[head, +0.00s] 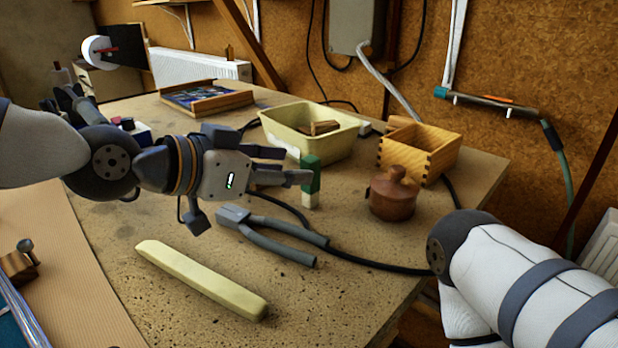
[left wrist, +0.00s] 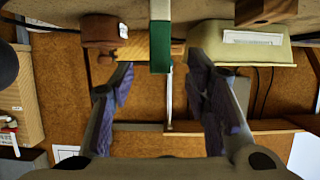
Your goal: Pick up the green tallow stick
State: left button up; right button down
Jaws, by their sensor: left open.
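The green tallow stick (head: 311,172) stands upright on the workbench, with a green upper part and a whitish lower part. In the left wrist view, which is upside down, the stick (left wrist: 160,42) shows in the gap between my fingertips. My left gripper (head: 288,166) is open and level, pointing right, with its fingertips close to the stick's left side. One finger overlaps the stick's edge in the head view; I cannot tell whether they touch. My right arm comes in at the lower right, but its gripper is out of view.
Pliers (head: 272,236) and a pale yellow bar (head: 200,279) lie in front. A cream tub (head: 330,150) stands behind the stick. A brown lidded pot (head: 393,198) and a wooden box (head: 435,155) stand to its right. A black cable crosses the bench.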

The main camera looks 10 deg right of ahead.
pick_arm(q)
jog(key=x, duration=0.6)
jog(key=shift+d+f, duration=0.1)
jog(key=shift+f, duration=0.05)
grip_shut()
